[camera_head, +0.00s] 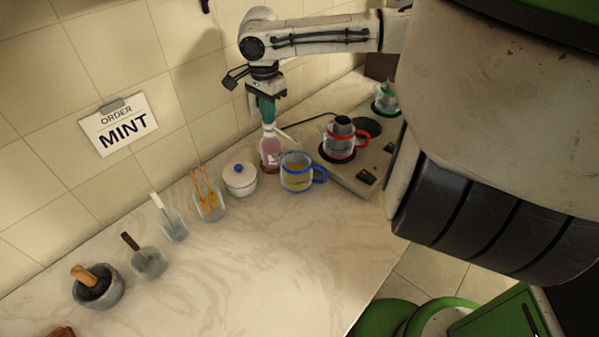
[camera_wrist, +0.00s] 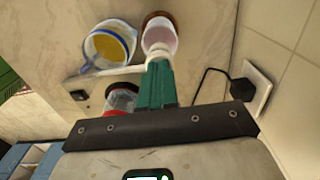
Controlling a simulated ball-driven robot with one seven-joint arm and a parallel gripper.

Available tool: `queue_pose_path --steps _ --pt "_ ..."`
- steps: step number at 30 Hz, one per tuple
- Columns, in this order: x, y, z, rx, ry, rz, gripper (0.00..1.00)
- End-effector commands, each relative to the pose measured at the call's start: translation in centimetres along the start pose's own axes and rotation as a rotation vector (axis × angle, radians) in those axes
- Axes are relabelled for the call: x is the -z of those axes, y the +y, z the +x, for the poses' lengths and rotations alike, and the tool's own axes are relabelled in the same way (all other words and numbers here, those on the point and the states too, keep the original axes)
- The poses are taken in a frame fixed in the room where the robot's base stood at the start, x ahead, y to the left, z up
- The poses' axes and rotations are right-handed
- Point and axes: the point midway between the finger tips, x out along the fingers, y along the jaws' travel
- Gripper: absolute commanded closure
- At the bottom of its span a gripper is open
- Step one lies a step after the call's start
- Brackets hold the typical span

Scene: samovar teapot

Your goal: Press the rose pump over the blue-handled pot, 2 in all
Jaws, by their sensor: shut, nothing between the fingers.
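The rose pump bottle (camera_head: 270,153), with pink liquid and a white spout, stands on the counter by the wall. The blue-handled pot (camera_head: 297,172), a clear pot holding yellow liquid, stands just right of it, and the spout points over toward the pot. My gripper (camera_head: 267,122) points down with its green fingers shut together right at the top of the pump. In the wrist view the fingertips (camera_wrist: 158,65) cover part of the pump head, and the bottle (camera_wrist: 160,36) and pot (camera_wrist: 110,46) lie beyond. I cannot tell whether the fingertips touch the head.
A red-handled pot (camera_head: 342,140) stands on the hob plate (camera_head: 361,178), with a green pot (camera_head: 385,98) behind. Left of the bottle are a white lidded bowl (camera_head: 240,180), several utensil jars and a mortar (camera_head: 98,287). The front counter is clear. A wall card reads MINT (camera_head: 125,125).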

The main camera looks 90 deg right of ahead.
Motion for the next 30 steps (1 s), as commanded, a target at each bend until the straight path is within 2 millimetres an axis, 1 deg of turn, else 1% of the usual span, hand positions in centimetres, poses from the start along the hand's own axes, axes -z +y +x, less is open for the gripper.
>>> queue_pose_path --steps 3,7,21,30 --pt "0.0 0.1 0.1 -0.002 0.000 0.000 1.00" --pt "0.0 0.1 -0.2 -0.002 -0.001 0.000 1.00" --pt "0.0 0.0 -2.7 -0.001 -0.001 0.000 1.00" --pt "0.0 0.0 -2.7 -0.001 0.000 0.000 1.00"
